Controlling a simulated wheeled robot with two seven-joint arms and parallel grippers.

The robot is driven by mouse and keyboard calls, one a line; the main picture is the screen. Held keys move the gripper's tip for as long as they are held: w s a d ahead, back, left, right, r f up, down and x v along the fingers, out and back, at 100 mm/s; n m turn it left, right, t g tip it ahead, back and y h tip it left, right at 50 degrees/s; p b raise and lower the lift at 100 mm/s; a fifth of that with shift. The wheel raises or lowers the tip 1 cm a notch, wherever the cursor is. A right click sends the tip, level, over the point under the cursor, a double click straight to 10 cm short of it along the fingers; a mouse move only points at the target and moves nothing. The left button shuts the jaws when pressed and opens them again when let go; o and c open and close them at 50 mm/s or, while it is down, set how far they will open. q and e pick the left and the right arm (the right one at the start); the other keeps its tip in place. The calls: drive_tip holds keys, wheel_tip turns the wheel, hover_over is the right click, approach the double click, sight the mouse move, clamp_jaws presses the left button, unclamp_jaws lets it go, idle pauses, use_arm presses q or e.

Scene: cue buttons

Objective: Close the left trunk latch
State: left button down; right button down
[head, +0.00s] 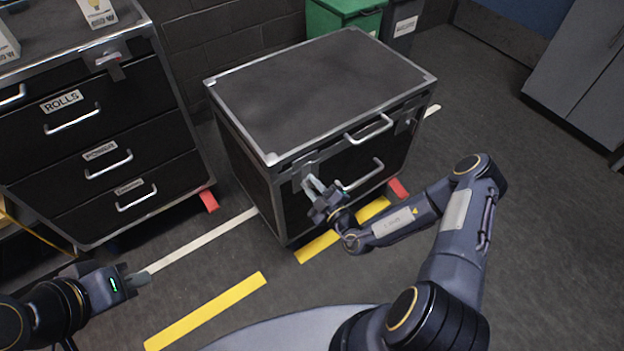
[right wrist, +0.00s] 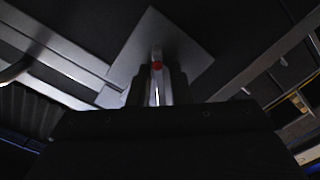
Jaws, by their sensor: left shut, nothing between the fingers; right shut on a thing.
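The black trunk (head: 325,85) with metal edges stands in the middle of the head view, its lid down. The left trunk latch (head: 308,168) is on its front face near the left corner, partly hidden by my right gripper (head: 315,186). My right gripper is shut on the latch. In the right wrist view the latch shows as a pale plate (right wrist: 190,58) with a small red spot between my right fingertips (right wrist: 157,85). Whether the latch is fastened cannot be told. My left gripper (head: 140,279) is shut and empty, low at the left, away from the trunk.
A right latch (head: 405,125) and two handles (head: 370,129) are on the trunk's front. A black drawer cabinet (head: 100,130) stands to the left. A green bin (head: 345,16) is behind. Yellow tape (head: 207,310) marks the clear floor in front.

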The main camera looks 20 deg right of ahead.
drive_tip(key=n+p, duration=0.3)
drive_tip(key=n, duration=0.2)
drive_tip(key=shift+n, duration=0.3)
drive_tip(key=shift+f+n+p, duration=0.1)
drive_tip(key=shift+n+p, duration=0.95)
drive_tip(key=shift+n, duration=0.85)
drive_tip(key=c, duration=1.6)
unclamp_jaws()
drive_tip(key=shift+o, duration=0.2)
drive_tip(key=v, duration=0.8)
